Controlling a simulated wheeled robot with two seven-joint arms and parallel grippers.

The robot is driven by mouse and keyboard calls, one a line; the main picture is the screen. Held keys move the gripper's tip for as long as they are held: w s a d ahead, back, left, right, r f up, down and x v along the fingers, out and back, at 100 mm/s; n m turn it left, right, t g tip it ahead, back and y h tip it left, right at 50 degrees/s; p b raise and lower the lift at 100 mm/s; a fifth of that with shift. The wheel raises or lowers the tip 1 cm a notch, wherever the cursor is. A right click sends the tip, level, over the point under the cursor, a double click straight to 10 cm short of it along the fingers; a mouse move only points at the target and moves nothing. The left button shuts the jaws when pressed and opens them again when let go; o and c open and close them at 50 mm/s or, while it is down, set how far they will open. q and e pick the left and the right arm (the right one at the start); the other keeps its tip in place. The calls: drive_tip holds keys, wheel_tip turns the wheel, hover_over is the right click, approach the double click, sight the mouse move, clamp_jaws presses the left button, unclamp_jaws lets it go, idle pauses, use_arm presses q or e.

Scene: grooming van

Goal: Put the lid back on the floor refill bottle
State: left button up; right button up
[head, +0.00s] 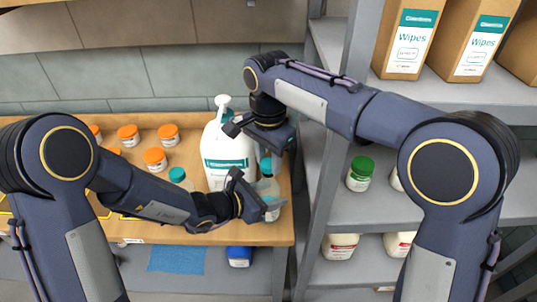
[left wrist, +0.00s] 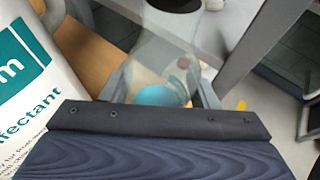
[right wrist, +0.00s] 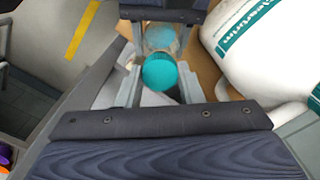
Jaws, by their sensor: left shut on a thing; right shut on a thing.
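My left gripper (head: 268,207) is shut on a small clear bottle (head: 268,188), held upright at the right end of the wooden counter. The left wrist view shows the clear bottle (left wrist: 165,50) between the fingers, with a teal patch low in it. My right gripper (head: 265,154) is just above, shut on a teal lid (head: 266,166). The right wrist view shows this lid (right wrist: 160,73) between the fingers, in line with the bottle (right wrist: 162,38). The lid is at the bottle's top; I cannot tell whether it touches the rim.
A large white pump jug (head: 228,150) stands close left of the bottle. A teal-lidded jar (head: 178,175) and several orange-lidded jars (head: 155,158) stand further left on the counter (head: 130,232). A grey shelf post (head: 318,190) is close on the right.

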sight(269, 196)
idle(0.4)
drive_tip(key=shift+f, duration=0.85)
drive_tip(key=shift+f, duration=0.6)
